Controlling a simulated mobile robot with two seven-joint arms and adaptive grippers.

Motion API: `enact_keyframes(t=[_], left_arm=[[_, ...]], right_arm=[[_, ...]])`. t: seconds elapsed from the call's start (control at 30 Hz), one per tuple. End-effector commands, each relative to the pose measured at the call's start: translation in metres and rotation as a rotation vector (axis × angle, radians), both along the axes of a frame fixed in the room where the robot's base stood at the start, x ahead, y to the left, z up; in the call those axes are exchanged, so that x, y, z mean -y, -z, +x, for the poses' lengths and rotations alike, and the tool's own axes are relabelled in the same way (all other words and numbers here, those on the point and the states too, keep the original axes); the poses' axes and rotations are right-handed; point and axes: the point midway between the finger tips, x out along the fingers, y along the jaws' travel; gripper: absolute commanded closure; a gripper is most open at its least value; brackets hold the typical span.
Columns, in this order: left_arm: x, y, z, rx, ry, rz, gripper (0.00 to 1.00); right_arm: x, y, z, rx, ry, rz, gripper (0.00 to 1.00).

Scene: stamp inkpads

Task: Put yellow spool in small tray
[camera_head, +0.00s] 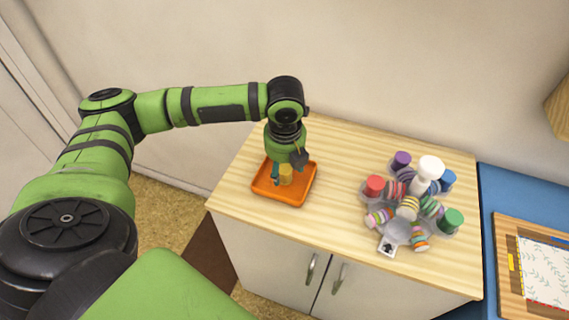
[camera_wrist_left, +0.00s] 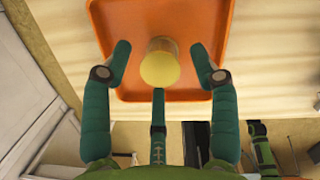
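The yellow spool (camera_head: 285,173) is in the orange small tray (camera_head: 298,194). It also shows in the wrist view (camera_wrist_left: 160,63), seen from above with the tray (camera_wrist_left: 165,14) around it. My left gripper (camera_head: 284,166) is just above and around the spool, pointing down over the tray. In the wrist view the gripper (camera_wrist_left: 160,52) is open, with clear gaps between the spool and the teal fingers on both sides. The third finger sits below the spool in that picture. My right gripper is not in view.
The tray is at the left of the wooden cabinet top (camera_head: 340,160). At the right is a clear holder (camera_head: 398,232) with several coloured spools. A white bottle-like piece (camera_head: 431,167) stands there. Bare wood lies between. A blue surface (camera_head: 500,180) with a framed picture is farther right.

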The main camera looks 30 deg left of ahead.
Motion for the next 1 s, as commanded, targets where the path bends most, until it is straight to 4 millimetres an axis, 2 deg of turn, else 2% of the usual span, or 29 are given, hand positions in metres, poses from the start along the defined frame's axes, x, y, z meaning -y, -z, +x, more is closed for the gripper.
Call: enact_keyframes(t=[0.17, 0.27, 0.7, 0.83, 1.0], left_arm=[[0.000, -0.002, 0.000, 0.001, 0.000, 0.000, 0.40], [0.001, -0.013, 0.000, 0.004, 0.000, -0.002, 0.40], [0.009, -0.100, -0.010, 0.005, 0.002, -0.001, 0.40], [0.010, -0.115, -0.013, 0.003, -0.001, -0.001, 0.40], [0.010, -0.122, -0.014, 0.001, 0.000, -0.001, 0.40]], right_arm=[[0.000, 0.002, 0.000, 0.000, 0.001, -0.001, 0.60], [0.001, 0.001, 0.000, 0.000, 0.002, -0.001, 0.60], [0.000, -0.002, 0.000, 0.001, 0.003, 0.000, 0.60], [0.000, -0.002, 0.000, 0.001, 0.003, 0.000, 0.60], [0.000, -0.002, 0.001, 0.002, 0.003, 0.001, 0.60]])
